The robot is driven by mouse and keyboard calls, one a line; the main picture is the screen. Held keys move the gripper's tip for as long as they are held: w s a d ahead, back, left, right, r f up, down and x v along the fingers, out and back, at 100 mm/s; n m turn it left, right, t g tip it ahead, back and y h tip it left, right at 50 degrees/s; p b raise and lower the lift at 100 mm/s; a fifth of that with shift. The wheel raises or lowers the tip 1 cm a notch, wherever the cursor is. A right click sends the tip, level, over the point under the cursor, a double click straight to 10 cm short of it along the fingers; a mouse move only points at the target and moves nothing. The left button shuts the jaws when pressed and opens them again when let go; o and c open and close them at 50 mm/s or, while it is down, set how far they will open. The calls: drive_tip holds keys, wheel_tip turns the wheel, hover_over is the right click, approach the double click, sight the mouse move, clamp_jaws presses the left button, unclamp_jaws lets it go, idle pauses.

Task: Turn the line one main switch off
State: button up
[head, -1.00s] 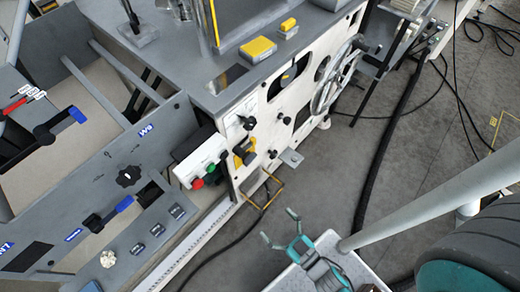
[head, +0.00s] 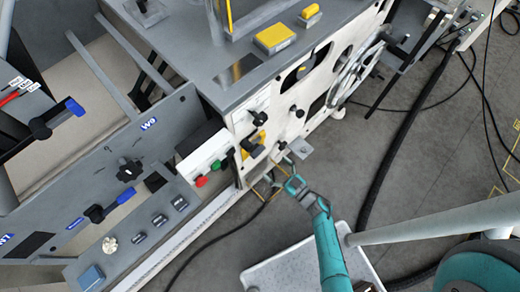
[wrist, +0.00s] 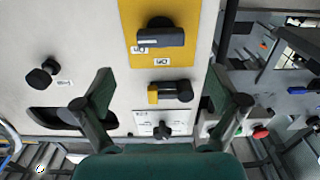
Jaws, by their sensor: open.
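A black rotary handle (wrist: 160,38) sits on a yellow plate (wrist: 142,12) on the white machine panel in the wrist view, lying crosswise. It looks like a main switch, but its lettering is too small to read. In the head view, the yellow plate (head: 261,137) shows partly behind black knobs on the panel's front. My gripper (wrist: 160,80) is open and empty, its fingers pointing at the panel below the yellow plate. In the head view, my gripper (head: 277,179) is low in front of the panel, apart from the handle.
A yellow-and-black knob (wrist: 170,92) and a small star knob (wrist: 163,130) lie below the plate in the wrist view. A black knob (wrist: 42,75) is left.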

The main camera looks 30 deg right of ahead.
sight(260, 154)
drive_tip(key=x, duration=0.9)
drive_tip(key=shift+w+a, duration=0.1)
drive_tip(key=shift+w, duration=0.1)
drive_tip(key=c, duration=1.1)
